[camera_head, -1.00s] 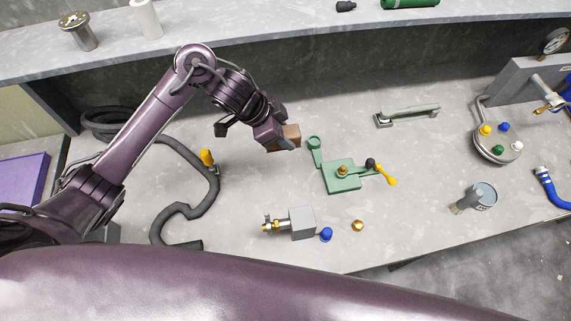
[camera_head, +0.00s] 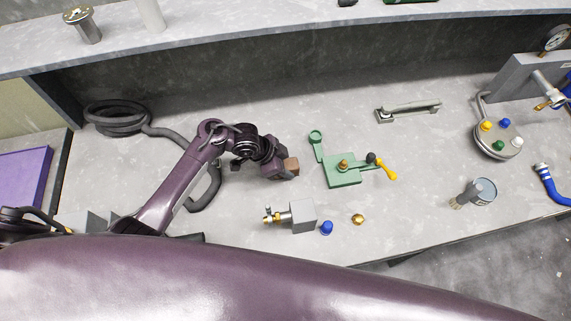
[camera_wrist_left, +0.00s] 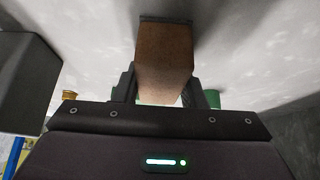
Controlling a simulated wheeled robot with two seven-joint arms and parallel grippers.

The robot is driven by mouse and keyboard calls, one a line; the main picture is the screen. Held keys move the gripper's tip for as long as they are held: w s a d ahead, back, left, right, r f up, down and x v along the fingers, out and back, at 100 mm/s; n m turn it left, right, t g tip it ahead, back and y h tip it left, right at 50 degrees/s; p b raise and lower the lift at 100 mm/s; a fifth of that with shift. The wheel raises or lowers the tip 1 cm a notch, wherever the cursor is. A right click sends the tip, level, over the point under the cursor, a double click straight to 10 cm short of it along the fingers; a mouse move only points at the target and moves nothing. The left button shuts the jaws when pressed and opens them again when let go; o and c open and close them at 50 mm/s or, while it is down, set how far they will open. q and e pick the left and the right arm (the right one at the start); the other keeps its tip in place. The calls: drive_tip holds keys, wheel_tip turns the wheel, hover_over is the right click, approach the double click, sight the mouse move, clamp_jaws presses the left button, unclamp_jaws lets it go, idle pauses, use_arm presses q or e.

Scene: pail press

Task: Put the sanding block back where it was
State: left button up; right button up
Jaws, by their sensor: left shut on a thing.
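The sanding block (camera_head: 291,167) is a brown block. My left gripper (camera_head: 284,168) is shut on it, left of the green press-like fixture. In the left wrist view the block (camera_wrist_left: 165,62) sits between both fingers, with a dark layer at its far end. Pale bench surface shows beyond it. I cannot tell whether the block touches the bench. My right gripper is not in view.
The green fixture (camera_head: 343,174) with a yellow handle stands right of the block. A grey box with brass fitting (camera_head: 302,215), a blue cap (camera_head: 327,228) and a brass knob (camera_head: 358,219) lie nearer. A dark hose (camera_head: 112,117) lies left.

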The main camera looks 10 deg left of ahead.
use_arm(q)
drive_tip(key=shift+f, duration=0.15)
drive_tip(key=shift+f, duration=0.2)
drive_tip(key=o, duration=1.2)
drive_tip(key=shift+r, duration=0.1)
drive_tip(key=shift+r, duration=0.2)
drive_tip(key=b+v, duration=0.1)
drive_tip(key=v, duration=1.1)
